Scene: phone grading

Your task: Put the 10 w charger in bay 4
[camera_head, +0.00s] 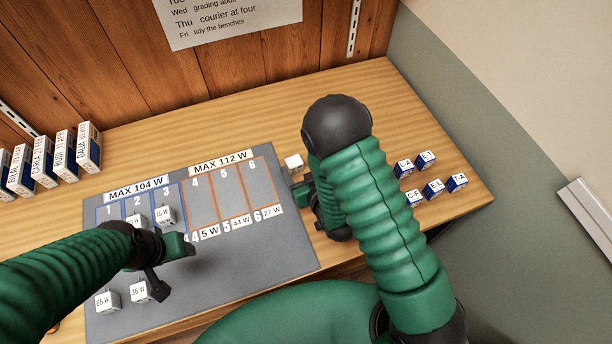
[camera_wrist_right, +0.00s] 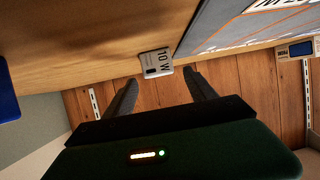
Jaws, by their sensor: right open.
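The 10 W charger is a small white block (camera_head: 293,163) on the wooden bench, just right of the grey mat's back right part. In the right wrist view its face (camera_wrist_right: 156,62) reads 10 W. My right gripper (camera_wrist_right: 160,85) is open, with the charger just beyond and roughly between its fingertips, not gripped. In the head view the right gripper (camera_head: 301,188) is just in front of the charger, partly hidden by my arm. Bay 4 (camera_head: 201,200) is an orange-outlined, empty-looking slot on the mat. My left gripper (camera_head: 171,270) hangs over the mat's front left; its jaw opening is unclear.
The grey mat (camera_head: 270,255) has bays 1 to 6. A 15 W charger (camera_head: 164,215) is in bay 3. The 65 W (camera_head: 107,301) and 36 W (camera_head: 140,291) chargers lie at front left. Boxes (camera_head: 88,148) stand at left; small blue-and-white blocks (camera_head: 425,160) lie at right.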

